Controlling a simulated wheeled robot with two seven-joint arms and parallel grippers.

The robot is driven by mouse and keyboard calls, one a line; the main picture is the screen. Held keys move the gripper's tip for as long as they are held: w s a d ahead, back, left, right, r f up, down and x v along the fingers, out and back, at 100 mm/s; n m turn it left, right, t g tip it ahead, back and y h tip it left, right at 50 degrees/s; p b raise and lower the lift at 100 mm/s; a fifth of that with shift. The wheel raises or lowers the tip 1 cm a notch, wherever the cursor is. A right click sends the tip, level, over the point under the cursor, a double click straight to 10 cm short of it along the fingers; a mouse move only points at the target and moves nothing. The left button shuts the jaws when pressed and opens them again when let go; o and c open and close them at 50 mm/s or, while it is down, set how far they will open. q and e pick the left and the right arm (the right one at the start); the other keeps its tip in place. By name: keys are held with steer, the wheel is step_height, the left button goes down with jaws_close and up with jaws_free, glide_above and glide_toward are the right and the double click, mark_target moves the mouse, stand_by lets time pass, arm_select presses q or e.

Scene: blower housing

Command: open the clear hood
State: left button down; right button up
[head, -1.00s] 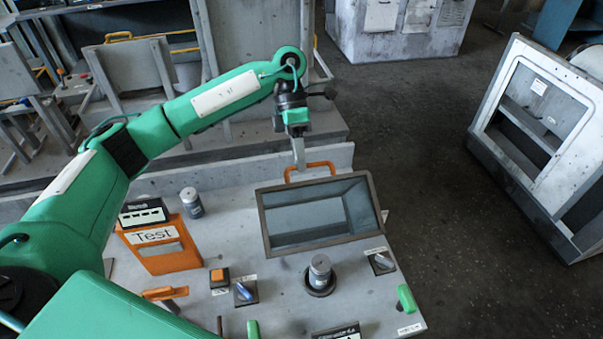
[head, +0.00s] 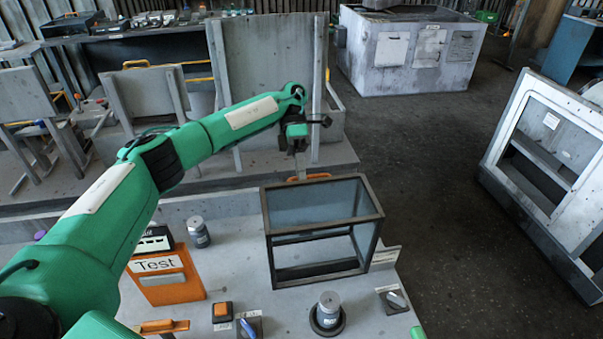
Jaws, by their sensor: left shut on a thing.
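The clear hood (head: 322,204), a box of clear panels in a dark frame, stands at the back of the grey bench. Its upper and front faces show, with one frame bar between them. An orange handle (head: 318,176) shows at its back edge. My left arm reaches over from the left. My right gripper is not in view.
On the bench (head: 235,263) stand an orange Test panel (head: 170,275), a grey cylinder (head: 198,232), another cylinder in a dark ring (head: 328,310) and a switch (head: 394,300). A white-framed cabinet (head: 545,145) stands right; dark floor lies between.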

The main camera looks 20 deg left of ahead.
arm_select(q)
steer(key=shift+f, duration=0.5)
steer(key=shift+a, duration=0.1)
steer(key=c, duration=1.7)
jaws_free()
steer(key=shift+o, duration=1.1)
steer(key=shift+w+f, duration=0.1)
steer(key=shift+w, duration=0.1)
steer(key=p+v, duration=0.1)
steer(key=v, duration=0.7)
steer(key=shift+p, duration=0.4)
steer(key=shift+s, duration=0.1)
